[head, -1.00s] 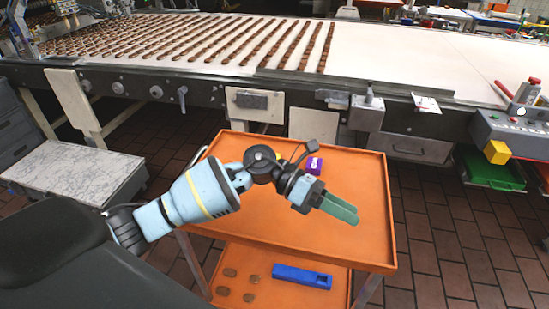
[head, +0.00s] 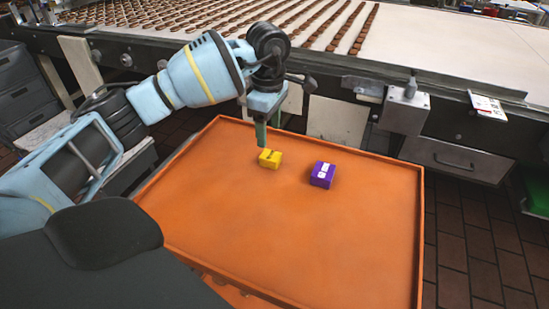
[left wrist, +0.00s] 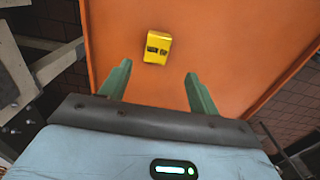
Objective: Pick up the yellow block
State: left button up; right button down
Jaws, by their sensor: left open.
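The yellow block (head: 270,159) lies on the orange cart top, toward its back edge. My left gripper (head: 266,138) points down just behind and above the block in the head view. In the left wrist view the yellow block (left wrist: 157,47) shows beyond the fingertips, between the lines of the two green fingers. My left gripper (left wrist: 156,75) is open and empty there, apart from the block. My right gripper is not in view.
A purple block (head: 322,174) lies to the right of the yellow block on the orange cart top (head: 290,230). The conveyor machine stands behind the cart, with a grey metal box (head: 402,110) at its side. The front of the cart top is clear.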

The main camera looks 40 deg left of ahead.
aim_at(269, 154)
pick_arm(q)
notch_tip(269, 154, down, 2)
jog(key=shift+f, duration=0.15)
jog(key=shift+w+a+f, duration=0.1)
jog(key=shift+a+f, duration=0.05)
jog(key=shift+f, duration=1.25)
jog(key=shift+w+a+f, duration=0.1)
jog(key=shift+a+f, duration=0.05)
jog(key=shift+f, duration=1.2)
jog(key=shift+c, duration=0.4)
jog(key=c, duration=1)
